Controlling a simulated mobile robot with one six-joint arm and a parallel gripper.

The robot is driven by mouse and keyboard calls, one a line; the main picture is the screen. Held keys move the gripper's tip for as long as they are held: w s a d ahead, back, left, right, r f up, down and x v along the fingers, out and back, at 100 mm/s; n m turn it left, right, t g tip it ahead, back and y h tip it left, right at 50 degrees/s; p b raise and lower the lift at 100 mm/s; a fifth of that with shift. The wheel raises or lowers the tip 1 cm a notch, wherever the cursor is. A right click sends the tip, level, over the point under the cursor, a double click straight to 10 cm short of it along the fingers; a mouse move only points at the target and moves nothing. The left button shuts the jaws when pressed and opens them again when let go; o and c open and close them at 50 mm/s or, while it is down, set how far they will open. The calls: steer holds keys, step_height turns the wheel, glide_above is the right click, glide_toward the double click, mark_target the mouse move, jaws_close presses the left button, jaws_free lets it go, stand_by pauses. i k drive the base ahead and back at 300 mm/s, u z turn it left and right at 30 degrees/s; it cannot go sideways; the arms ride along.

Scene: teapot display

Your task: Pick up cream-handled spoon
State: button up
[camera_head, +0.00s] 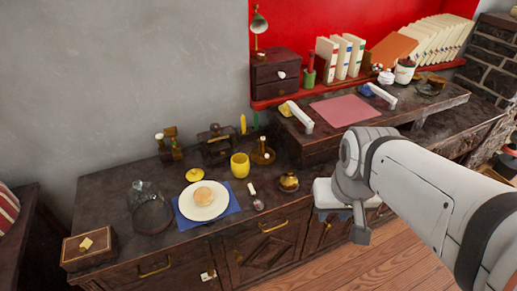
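I cannot make out the cream-handled spoon for certain. A small cream piece (252,188) lies on the dark cabinet top (110,205), right of the blue mat (230,201). It may be the spoon's handle, but it is too small to tell. A small greyish round thing (258,204) is just in front of it. My gripper (346,222) hangs at the right, beyond a brass pot, well apart from the cream piece. I see nothing held in it, but its fingertips are partly hidden and their opening is unclear.
A white plate (219,212) with a bun (203,196) lies on the mat. Near the cream piece stand a yellow cup (240,165), a brass candle holder (263,153) and a brass pot (289,182). A raised desk (436,104) with books behind fills the right back.

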mark_target(258, 205)
steer(key=z, duration=0.05)
steer(key=k, duration=0.5)
steer(key=u, duration=0.75)
steer(key=i, duration=1)
